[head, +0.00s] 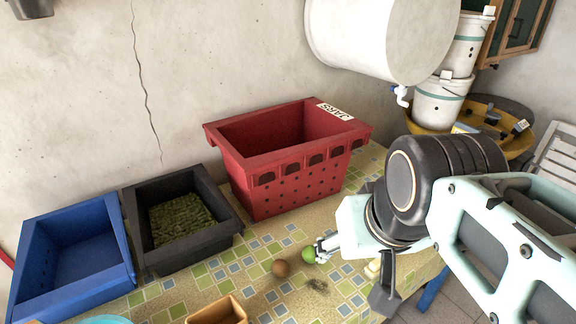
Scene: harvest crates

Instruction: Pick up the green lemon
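The fingertips appear to meet or touch the lemon. The view is too small to tell whether they are closed on it, and whether the lemon rests on the table.
A red crate (290,185) stands behind; a black crate (140,225) with green contents and a blue crate (118,235) stand left.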

